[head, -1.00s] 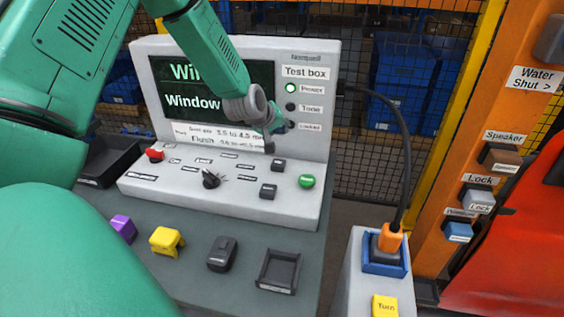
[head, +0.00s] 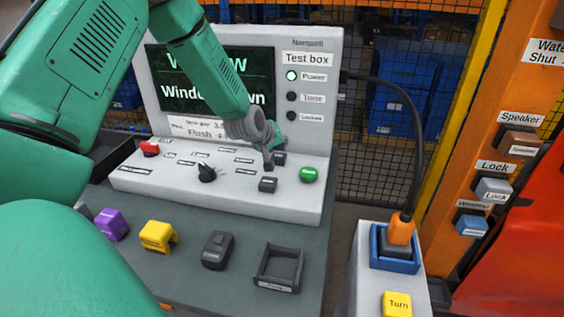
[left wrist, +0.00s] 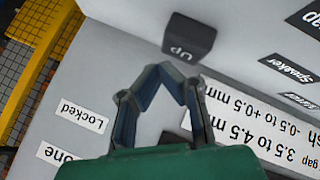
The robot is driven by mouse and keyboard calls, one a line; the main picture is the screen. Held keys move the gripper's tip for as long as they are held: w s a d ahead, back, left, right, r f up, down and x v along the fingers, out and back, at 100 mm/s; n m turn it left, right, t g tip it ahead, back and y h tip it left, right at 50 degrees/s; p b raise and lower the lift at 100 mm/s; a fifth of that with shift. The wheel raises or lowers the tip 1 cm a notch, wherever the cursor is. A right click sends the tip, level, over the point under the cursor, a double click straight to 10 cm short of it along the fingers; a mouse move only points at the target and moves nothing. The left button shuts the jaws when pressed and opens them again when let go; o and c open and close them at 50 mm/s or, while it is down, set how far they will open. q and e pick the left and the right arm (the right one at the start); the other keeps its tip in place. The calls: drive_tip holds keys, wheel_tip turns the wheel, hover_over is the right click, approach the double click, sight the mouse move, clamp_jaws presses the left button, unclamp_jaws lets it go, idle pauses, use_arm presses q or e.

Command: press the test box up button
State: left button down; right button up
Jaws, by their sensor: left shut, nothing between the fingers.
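The grey test box (head: 318,130) stands on the bench with a dark screen and a sloping front panel. Its up button (head: 279,158) is a small black block on the panel, partly behind my gripper; in the left wrist view the block (left wrist: 188,38) reads "Up" upside down. My left gripper (head: 269,160) is shut and empty, its fingertips pointing down beside the up button. In the left wrist view the closed fingertips (left wrist: 172,74) are close to the block; I cannot tell whether they touch. A second black button (head: 267,185) sits in front. My right gripper is out of view.
The panel also carries a green button (head: 308,174), a black knob (head: 206,172) and a red button (head: 150,148). Purple, yellow and black pieces and a small dark tray (head: 279,268) lie in front. A black cable (head: 417,140) runs to an orange plug (head: 401,229) at right.

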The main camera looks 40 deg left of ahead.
use_arm(q)
drive_tip(key=shift+a+f, duration=0.2)
drive_tip(key=shift+a, duration=0.3)
drive_tip(key=shift+a+f, duration=0.15)
drive_tip(key=shift+a, duration=0.35)
drive_tip(key=shift+d+r, duration=0.2)
drive_tip(key=shift+d, duration=0.45)
drive_tip(key=shift+d+r, duration=0.15)
drive_tip(key=shift+d, duration=0.1)
drive_tip(key=shift+a+f, duration=0.35)
drive_tip(key=shift+a, duration=0.4)
drive_tip(key=shift+s+d+r, duration=0.1)
drive_tip(key=shift+d, duration=1)
drive_tip(key=shift+a+f, duration=0.25)
drive_tip(key=shift+a, duration=0.3)
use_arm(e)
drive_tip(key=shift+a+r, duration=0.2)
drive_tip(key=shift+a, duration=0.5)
use_arm(q)
drive_tip(key=shift+d, duration=0.15)
